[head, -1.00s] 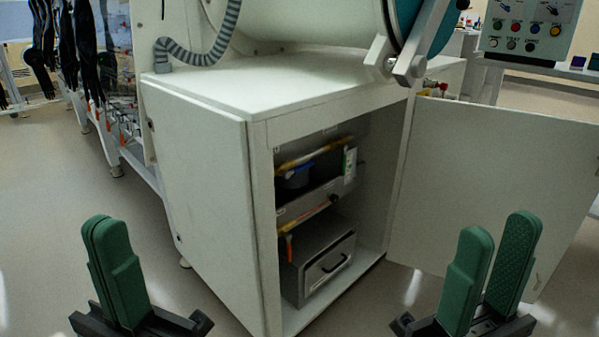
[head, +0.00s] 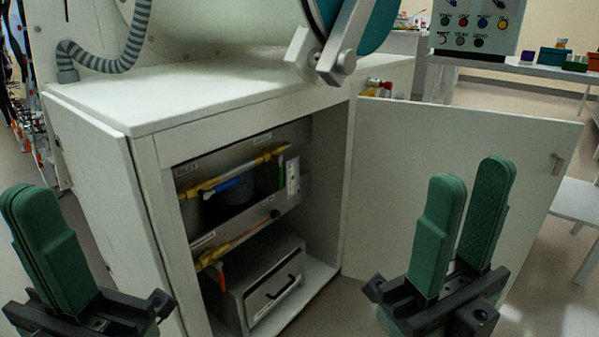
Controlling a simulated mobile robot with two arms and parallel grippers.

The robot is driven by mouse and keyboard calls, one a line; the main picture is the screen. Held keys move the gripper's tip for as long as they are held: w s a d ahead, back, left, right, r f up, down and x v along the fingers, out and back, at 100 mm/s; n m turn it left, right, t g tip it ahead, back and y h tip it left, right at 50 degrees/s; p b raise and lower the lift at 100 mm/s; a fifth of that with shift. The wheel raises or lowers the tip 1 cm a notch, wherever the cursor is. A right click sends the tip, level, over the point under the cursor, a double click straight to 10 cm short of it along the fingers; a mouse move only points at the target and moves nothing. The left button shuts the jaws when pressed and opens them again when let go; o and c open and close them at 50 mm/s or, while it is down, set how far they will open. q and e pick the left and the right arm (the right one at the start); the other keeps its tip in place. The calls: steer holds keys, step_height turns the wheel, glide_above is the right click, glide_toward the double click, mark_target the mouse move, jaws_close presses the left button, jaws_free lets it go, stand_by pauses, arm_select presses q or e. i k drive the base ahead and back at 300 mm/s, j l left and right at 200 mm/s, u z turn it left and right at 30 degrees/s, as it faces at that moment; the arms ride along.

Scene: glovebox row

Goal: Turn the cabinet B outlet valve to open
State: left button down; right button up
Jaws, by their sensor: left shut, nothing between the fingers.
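The cabinet (head: 100,190) stands open ahead of me, with two pipe runs inside. The upper brass pipe (head: 262,159) has a valve with a blue lever (head: 226,185) lying roughly along the pipe. The lower pipe (head: 238,240) has a valve with an orange lever (head: 221,281) hanging down, across the pipe. The labels are too small to read, so I cannot tell which valve is the outlet. My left gripper (head: 22,193) is shut and empty, left of the cabinet front. My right gripper (head: 472,172) is open and empty, in front of the open door. Neither touches a valve.
The open cabinet door (head: 450,150) extends to the right. A grey box with a black handle (head: 272,290) sits on the cabinet floor. A metal arm (head: 335,50) overhangs the cabinet top. A control panel (head: 475,25) and a table with small boxes (head: 555,56) stand behind.

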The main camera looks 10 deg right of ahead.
mark_target(279, 158)
steer(key=i+l+z, duration=0.1)
steer(key=i, duration=0.25)
steer(key=i+l, duration=0.25)
steer(key=i, duration=0.15)
steer(key=i+l+z, duration=0.15)
steer(key=i, duration=0.25)
